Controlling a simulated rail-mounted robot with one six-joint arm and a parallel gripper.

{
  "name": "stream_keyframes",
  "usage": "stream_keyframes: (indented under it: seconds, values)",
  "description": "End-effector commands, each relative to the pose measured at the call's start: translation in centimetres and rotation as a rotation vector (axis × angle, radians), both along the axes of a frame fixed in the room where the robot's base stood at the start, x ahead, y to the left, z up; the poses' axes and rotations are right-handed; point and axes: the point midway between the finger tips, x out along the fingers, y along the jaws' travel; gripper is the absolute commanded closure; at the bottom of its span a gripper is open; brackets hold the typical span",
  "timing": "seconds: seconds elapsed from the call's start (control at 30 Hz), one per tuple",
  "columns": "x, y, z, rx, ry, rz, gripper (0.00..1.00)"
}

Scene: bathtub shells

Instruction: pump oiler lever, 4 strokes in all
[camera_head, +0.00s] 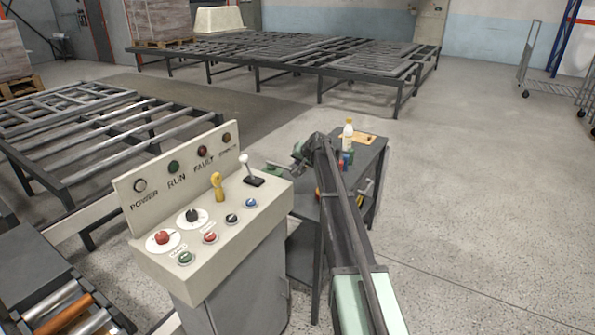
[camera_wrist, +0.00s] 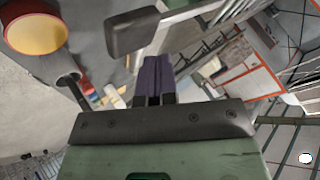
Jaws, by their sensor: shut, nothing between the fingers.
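My gripper (camera_wrist: 157,75) shows in the wrist view as two dark fingers pressed together, with nothing between them. A dark rounded paddle (camera_wrist: 132,33) lies just beyond the fingertips, slightly left; I cannot tell whether it is the oiler lever or whether the fingers touch it. A yellow round part with a red rim (camera_wrist: 34,28) is at the upper left. In the head view my arm reaches over the dark work cart (camera_head: 370,158), and its wrist bends left at the cart's far left corner. The fingertips and the oiler cannot be made out there.
A white bottle with a yellow cap (camera_head: 348,134) and a wooden board (camera_head: 365,139) are on the cart. A control console (camera_head: 225,235) with buttons, a yellow-handled key and a joystick (camera_head: 252,174) stands left of it.

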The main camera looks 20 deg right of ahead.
Motion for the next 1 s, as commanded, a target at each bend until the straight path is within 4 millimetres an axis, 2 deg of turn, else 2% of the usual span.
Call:
stream_keyframes:
  seconds: [0.4, 1.0]
  values:
    - [0.0, 0.0, -1.0, 0.000, 0.000, 0.000, 1.00]
    - [0.0, 0.0, -1.2, 0.000, 0.000, 0.000, 1.00]
